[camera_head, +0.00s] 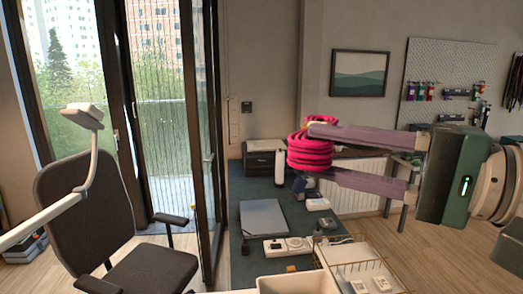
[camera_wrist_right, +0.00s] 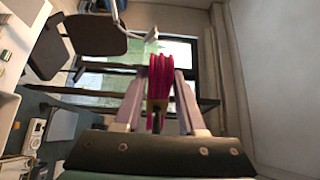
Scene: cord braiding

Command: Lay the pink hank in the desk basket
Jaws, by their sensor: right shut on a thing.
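The pink hank (camera_head: 309,153) is a bundle of stacked coils. My right gripper (camera_head: 318,152) comes in from the right and is shut on it, holding it in the air above the desk. In the right wrist view the pink hank (camera_wrist_right: 160,85) stands between the two fingers, with a dark and yellowish part at its lower end. A gold wire basket (camera_head: 345,247), likely the desk basket, is at the lower right of the desk, below the held hank. White flat items lie in it. My left gripper is not in view.
The dark desk (camera_head: 247,215) holds a grey laptop-like slab (camera_head: 263,217), a white power strip (camera_head: 287,247), a dark box (camera_head: 262,156) and small white items. A white bin (camera_head: 298,284) is at the near edge. An office chair (camera_head: 95,220) and a white lamp-like arm (camera_head: 60,207) are at left.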

